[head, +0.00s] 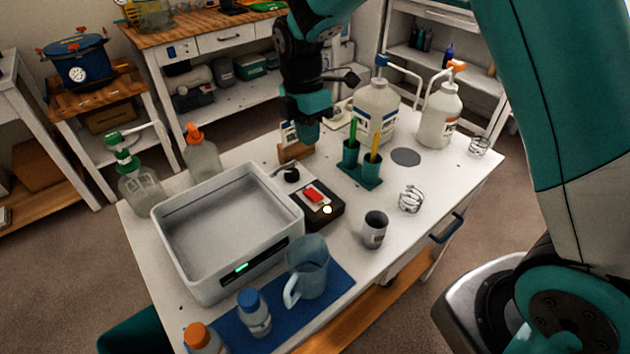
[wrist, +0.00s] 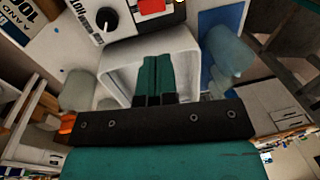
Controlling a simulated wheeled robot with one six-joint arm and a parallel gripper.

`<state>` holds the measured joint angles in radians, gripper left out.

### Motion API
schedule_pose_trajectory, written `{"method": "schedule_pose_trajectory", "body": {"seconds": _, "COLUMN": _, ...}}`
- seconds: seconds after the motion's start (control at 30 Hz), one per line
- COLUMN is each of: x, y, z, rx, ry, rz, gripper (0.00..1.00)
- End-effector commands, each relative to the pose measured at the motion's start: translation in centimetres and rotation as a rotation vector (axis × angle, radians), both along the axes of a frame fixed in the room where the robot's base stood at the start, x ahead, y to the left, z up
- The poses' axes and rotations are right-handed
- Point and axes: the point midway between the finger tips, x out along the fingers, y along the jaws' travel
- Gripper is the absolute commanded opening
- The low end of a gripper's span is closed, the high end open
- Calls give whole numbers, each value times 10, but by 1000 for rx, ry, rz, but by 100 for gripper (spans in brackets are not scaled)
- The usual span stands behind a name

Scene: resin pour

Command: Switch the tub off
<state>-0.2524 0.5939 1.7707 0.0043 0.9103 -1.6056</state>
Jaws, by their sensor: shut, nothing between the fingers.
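The tub (head: 168,238) is a pale grey open basin on the white table, with a lit green display (head: 241,268) on its front. Beside its right wall is a black control box (head: 319,218) with a red switch (head: 314,195) and a glowing pale lamp (head: 327,210). A black knob (head: 291,175) sits behind the box. My gripper (head: 307,138) is shut and empty, above the table behind the knob and box. In the wrist view its teal fingers (wrist: 155,80) are together, with the tub (wrist: 118,60), knob (wrist: 107,18) and red switch (wrist: 150,6) beyond them.
Cups with green and yellow sticks (head: 362,178) and a large white jug (head: 375,112) stand right of my gripper. A grey cup (head: 374,230) and blue pitcher (head: 307,268) stand nearer the front. Bottles stand left of the tub.

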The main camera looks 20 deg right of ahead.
Motion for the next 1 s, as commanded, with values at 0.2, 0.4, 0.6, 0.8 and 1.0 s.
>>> {"method": "schedule_pose_trajectory", "body": {"seconds": 0.2, "x": 4, "y": -2, "z": -4, "rx": -5, "ry": 6, "rz": 32, "gripper": 0}}
{"method": "schedule_pose_trajectory", "body": {"seconds": 0.4, "x": 4, "y": -2, "z": -5, "rx": -4, "ry": 6, "rz": 31, "gripper": 0}}
{"method": "schedule_pose_trajectory", "body": {"seconds": 0.6, "x": 0, "y": -3, "z": -24, "rx": -5, "ry": 10, "rz": 31, "gripper": 0}}
{"method": "schedule_pose_trajectory", "body": {"seconds": 0.8, "x": -6, "y": -4, "z": -65, "rx": -5, "ry": 12, "rz": 30, "gripper": 0}}
{"method": "schedule_pose_trajectory", "body": {"seconds": 1.0, "x": -11, "y": -6, "z": -105, "rx": -4, "ry": 11, "rz": 30, "gripper": 0}}
